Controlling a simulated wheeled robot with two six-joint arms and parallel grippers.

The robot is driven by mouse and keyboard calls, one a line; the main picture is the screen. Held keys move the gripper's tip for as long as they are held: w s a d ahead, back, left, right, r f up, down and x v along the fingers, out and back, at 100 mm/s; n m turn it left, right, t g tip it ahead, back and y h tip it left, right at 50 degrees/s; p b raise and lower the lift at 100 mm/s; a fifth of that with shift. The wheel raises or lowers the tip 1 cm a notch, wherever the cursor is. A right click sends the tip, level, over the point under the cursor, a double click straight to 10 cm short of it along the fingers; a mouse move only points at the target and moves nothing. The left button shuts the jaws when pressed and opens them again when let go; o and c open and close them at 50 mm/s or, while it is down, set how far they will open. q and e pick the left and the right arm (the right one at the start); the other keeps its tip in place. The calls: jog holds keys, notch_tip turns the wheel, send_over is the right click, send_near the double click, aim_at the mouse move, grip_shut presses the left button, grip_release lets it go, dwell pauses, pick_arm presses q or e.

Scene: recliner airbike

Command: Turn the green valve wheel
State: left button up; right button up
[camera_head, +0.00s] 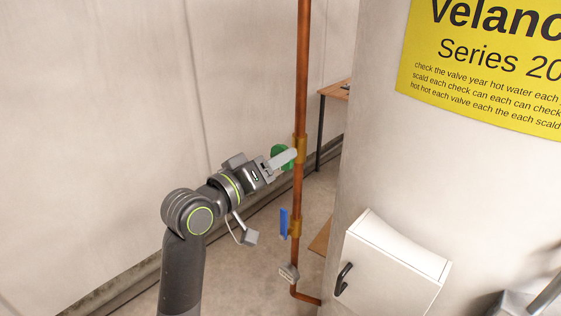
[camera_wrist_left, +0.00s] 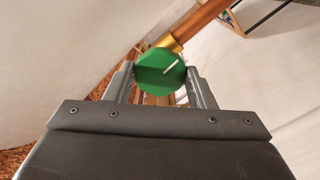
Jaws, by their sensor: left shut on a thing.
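The green valve wheel (camera_head: 281,156) sits on a brass fitting (camera_head: 300,149) of a vertical copper pipe. My left gripper (camera_head: 284,158) reaches it from the left and its pale fingers cover part of it. In the left wrist view the green wheel (camera_wrist_left: 160,72) is between the two fingers of my left gripper (camera_wrist_left: 161,78), one finger at each side of its rim. The gripper is shut on the wheel. A light line marks the wheel's face and slants up to the right. In the head view, part of my right arm seems to show at the lower right corner; its gripper is not visible.
A blue lever handle (camera_head: 283,223) is on the same copper pipe (camera_head: 302,60), below the green wheel. A white box (camera_head: 395,262) with a black handle is on the large pale tank at right, under a yellow sign (camera_head: 485,60). A wooden table (camera_head: 335,91) stands behind the pipe.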

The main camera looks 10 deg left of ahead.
pick_arm(q)
jog(key=m+b, duration=0.1)
jog(key=m, duration=0.2)
jog(key=shift+b, duration=0.4)
jog(key=o, duration=0.4)
jog(key=shift+o, duration=0.4)
jog(key=shift+a, duration=0.1)
jog(key=shift+s, duration=0.1)
